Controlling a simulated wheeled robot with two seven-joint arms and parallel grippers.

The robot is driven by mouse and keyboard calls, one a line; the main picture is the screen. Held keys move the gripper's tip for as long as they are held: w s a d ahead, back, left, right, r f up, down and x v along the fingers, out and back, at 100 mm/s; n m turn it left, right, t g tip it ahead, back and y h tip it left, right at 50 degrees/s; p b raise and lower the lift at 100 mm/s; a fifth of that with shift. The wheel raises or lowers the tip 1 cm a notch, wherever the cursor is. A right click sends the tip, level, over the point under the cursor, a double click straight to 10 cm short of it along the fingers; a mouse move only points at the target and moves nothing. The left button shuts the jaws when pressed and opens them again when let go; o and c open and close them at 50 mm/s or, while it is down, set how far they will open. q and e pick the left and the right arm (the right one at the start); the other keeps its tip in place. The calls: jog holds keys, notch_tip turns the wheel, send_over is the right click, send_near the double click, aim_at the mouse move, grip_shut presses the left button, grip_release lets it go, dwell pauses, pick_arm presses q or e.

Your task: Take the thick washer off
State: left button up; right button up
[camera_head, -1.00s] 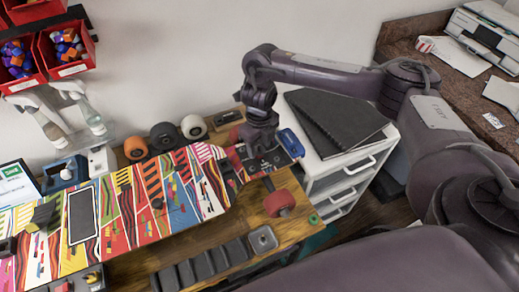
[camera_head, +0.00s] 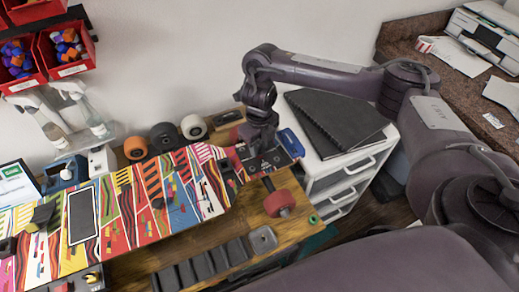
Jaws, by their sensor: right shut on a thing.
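My right gripper (camera_head: 258,146) points down at the right end of the colourful skateboard deck (camera_head: 150,208), over its truck. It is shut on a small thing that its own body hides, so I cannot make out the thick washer. A red wheel (camera_head: 280,203) sits on the near side of the truck, at the end of a short axle. A second wheel, dark red (camera_head: 236,135), shows partly behind the gripper on the far side. My left gripper is not in view.
Orange (camera_head: 135,148), black (camera_head: 163,136) and white (camera_head: 194,126) wheels stand behind the deck. A blue object (camera_head: 291,142) lies right of the gripper, beside a white drawer unit (camera_head: 345,180) with black notebooks (camera_head: 335,120). A row of dark trays (camera_head: 205,265) lines the front edge.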

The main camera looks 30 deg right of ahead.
jog(key=shift+r, duration=0.1)
jog(key=shift+r+p, duration=2)
jog(key=shift+r, duration=0.05)
jog(key=shift+r, duration=0.1)
notch_tip(320, 180, up, 7)
jog(key=p, duration=0.7)
